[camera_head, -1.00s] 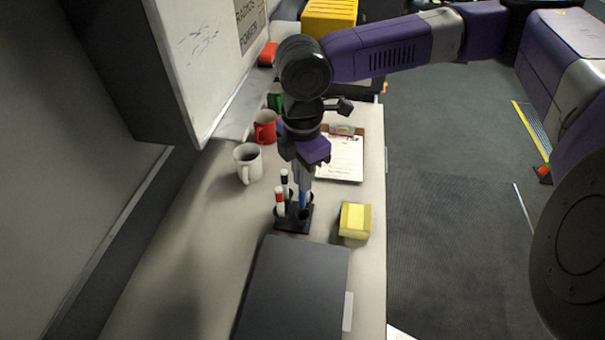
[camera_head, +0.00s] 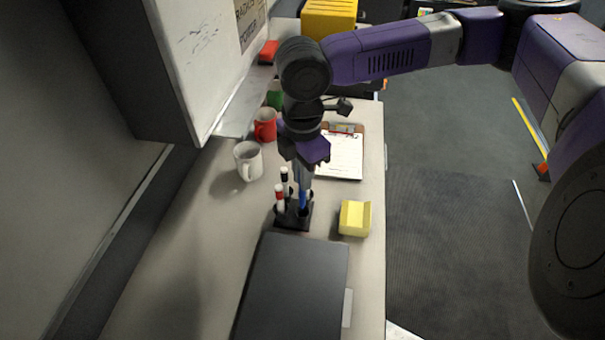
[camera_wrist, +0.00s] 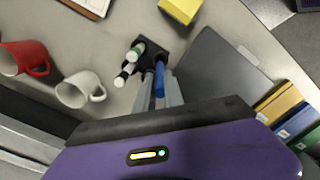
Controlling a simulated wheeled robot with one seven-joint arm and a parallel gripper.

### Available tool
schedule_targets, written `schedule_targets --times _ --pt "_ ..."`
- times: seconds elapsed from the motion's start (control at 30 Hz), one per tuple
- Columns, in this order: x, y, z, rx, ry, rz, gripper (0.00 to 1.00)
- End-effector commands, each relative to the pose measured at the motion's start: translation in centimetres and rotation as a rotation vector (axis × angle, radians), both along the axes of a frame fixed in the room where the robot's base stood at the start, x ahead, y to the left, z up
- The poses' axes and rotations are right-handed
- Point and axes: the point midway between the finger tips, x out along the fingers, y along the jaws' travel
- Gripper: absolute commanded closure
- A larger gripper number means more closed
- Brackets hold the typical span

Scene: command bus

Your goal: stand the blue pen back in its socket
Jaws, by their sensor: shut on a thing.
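The blue pen (camera_wrist: 159,80) is upright between the fingers of my gripper (camera_wrist: 160,98), which is shut on it. In the head view the pen (camera_head: 303,200) shows as a blue strip below my gripper (camera_head: 303,190), over the dark pen holder (camera_head: 291,222). The holder (camera_wrist: 150,46) also shows in the wrist view. Several other markers stand in it: a red-capped one (camera_head: 279,196), a black-capped one (camera_head: 284,178) and a green-ended one (camera_wrist: 136,50). I cannot tell whether the pen's lower end is inside its socket.
A yellow block (camera_head: 355,218) stands right of the holder, and a dark flat case (camera_head: 292,290) lies in front. A white mug (camera_head: 248,161), a red mug (camera_head: 265,125) and a clipboard (camera_head: 341,158) are farther back. A whiteboard cabinet (camera_head: 200,60) rises at the left.

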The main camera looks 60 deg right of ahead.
Motion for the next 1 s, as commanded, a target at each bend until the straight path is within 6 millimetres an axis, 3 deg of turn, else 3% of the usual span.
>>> schedule_targets --times 1.0 --pt "0.0 0.0 -2.0 0.0 0.0 0.0 1.0"
